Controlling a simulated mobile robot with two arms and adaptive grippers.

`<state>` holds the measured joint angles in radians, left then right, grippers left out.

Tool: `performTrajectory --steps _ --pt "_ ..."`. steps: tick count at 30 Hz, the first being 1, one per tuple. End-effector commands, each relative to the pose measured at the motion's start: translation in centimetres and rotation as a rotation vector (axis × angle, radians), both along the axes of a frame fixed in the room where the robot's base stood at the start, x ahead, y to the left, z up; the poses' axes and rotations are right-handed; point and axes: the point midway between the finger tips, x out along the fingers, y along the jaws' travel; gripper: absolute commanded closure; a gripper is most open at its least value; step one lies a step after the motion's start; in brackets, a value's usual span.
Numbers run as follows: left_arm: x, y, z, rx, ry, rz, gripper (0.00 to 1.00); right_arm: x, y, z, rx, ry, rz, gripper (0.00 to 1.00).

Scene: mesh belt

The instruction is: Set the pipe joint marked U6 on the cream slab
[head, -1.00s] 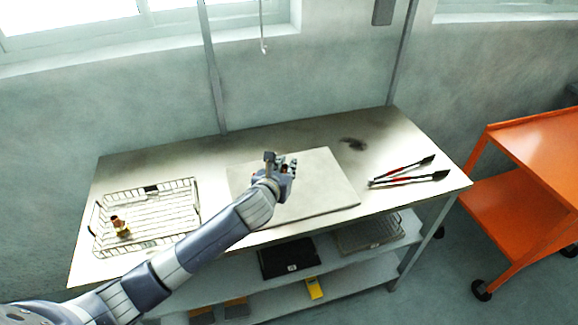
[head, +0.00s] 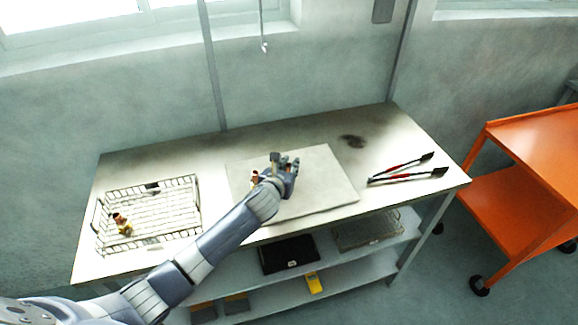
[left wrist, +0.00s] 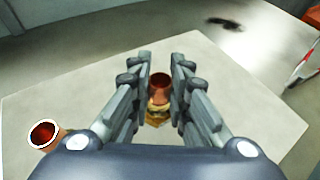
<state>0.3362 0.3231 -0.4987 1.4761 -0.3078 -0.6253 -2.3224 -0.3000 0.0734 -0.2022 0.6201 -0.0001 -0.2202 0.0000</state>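The cream slab (head: 325,196) lies flat on the metal bench. Another joint (head: 122,226) stands in the wire basket. No marking is readable. My right gripper is out of view.
The wire basket (head: 196,205) stands on the left of the bench. Red-handled tongs (head: 405,172) lie right of the slab. A dark stain (head: 352,140) marks the back. An orange cart (head: 510,205) stands right.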

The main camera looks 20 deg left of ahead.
Motion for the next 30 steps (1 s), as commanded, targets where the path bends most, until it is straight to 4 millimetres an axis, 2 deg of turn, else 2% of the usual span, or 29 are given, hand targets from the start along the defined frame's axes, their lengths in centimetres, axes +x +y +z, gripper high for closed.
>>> performTrajectory --steps 1,2,3,14,17,30 --pt "0.0 0.0 0.0 0.000 0.000 0.000 0.72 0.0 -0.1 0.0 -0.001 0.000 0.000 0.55" --pt "0.0 0.0 0.0 0.000 0.001 0.000 0.65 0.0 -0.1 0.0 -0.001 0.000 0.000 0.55" --pt "0.0 0.0 0.0 0.000 0.001 0.000 0.63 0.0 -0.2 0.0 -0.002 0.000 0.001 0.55" --pt "0.0 0.0 0.4 0.000 0.001 0.000 0.63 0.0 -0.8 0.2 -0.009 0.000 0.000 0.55" --pt "-0.7 0.0 0.5 0.001 0.000 -0.001 0.63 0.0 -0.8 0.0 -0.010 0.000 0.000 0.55" --pt "-7.0 0.0 3.0 0.002 -0.001 -0.002 0.63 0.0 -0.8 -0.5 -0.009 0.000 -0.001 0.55"
